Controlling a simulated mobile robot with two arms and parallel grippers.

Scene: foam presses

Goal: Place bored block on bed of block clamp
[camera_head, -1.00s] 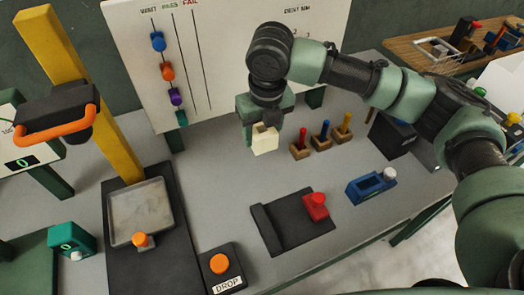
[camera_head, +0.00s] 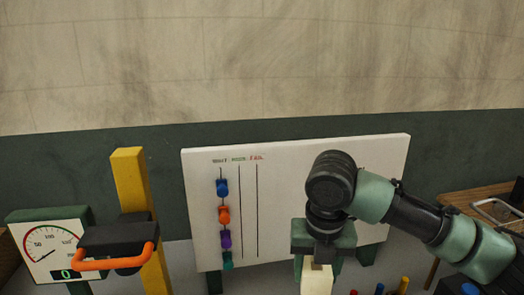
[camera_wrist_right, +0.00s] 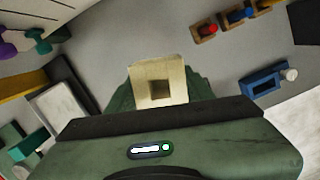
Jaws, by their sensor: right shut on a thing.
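The cream bored block (camera_head: 317,283) is held between the fingers of my right gripper (camera_head: 318,268) at the bottom edge of the head view, its lower end cut off. In the right wrist view the block (camera_wrist_right: 174,70) shows a square dark hole facing the camera, with the green gripper (camera_wrist_right: 160,98) around it. It is in the air above the grey bench. My left gripper is not in view.
A whiteboard (camera_head: 292,190) with coloured knobs stands behind the gripper. A yellow post (camera_head: 133,190) with an orange handle and a dial gauge (camera_head: 50,250) stand left.

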